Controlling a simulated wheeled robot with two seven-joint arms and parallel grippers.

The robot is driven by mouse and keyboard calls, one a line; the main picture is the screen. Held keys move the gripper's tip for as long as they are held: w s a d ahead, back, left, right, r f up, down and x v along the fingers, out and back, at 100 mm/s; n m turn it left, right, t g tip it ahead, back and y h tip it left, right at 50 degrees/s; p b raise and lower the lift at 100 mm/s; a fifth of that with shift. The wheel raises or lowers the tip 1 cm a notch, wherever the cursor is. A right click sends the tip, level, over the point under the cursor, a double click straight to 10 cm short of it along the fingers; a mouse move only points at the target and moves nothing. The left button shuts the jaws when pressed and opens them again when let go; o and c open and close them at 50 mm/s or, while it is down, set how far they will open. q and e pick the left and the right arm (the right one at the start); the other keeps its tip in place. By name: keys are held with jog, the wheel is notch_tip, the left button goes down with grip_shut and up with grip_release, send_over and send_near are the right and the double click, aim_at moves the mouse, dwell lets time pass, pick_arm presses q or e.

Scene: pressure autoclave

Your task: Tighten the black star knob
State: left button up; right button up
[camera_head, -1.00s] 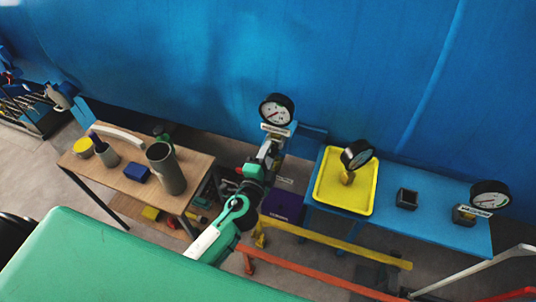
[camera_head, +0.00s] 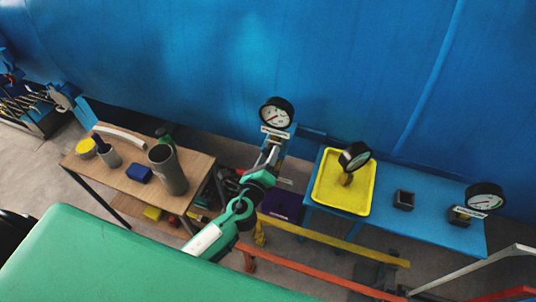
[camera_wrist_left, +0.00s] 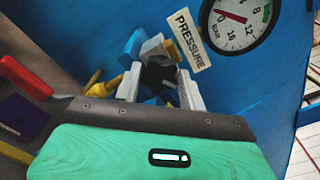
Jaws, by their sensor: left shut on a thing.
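The black star knob (camera_wrist_left: 157,74) shows in the left wrist view as a dark shape between my two pale fingers, below the pressure gauge. My left gripper (camera_wrist_left: 160,82) is shut on it, with one finger on each side. In the head view my left gripper (camera_head: 272,153) is just below the upright pressure gauge (camera_head: 277,113), and the knob is hidden or too small to make out there. The gauge also shows in the left wrist view (camera_wrist_left: 240,20), with a white PRESSURE label beside it. My right gripper is not in view.
A wooden table (camera_head: 118,178) at left holds a grey cylinder (camera_head: 167,170) and a blue block (camera_head: 138,173). A blue bench (camera_head: 420,222) at right holds a yellow tray (camera_head: 329,201) with a gauge. Yellow (camera_head: 350,245) and orange (camera_head: 320,276) rails run below. A red handle (camera_wrist_left: 25,77) is near the gripper.

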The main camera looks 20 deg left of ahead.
pick_arm(q)
jog(key=shift+m+p, duration=1.05)
jog(key=shift+m, duration=1.95)
jog(key=shift+f, duration=0.1)
jog(key=o, duration=1)
jog(key=shift+c, duration=0.2)
jog(key=s+b, duration=0.5)
jog(key=s, duration=0.9)
jog(key=shift+a, duration=0.2)
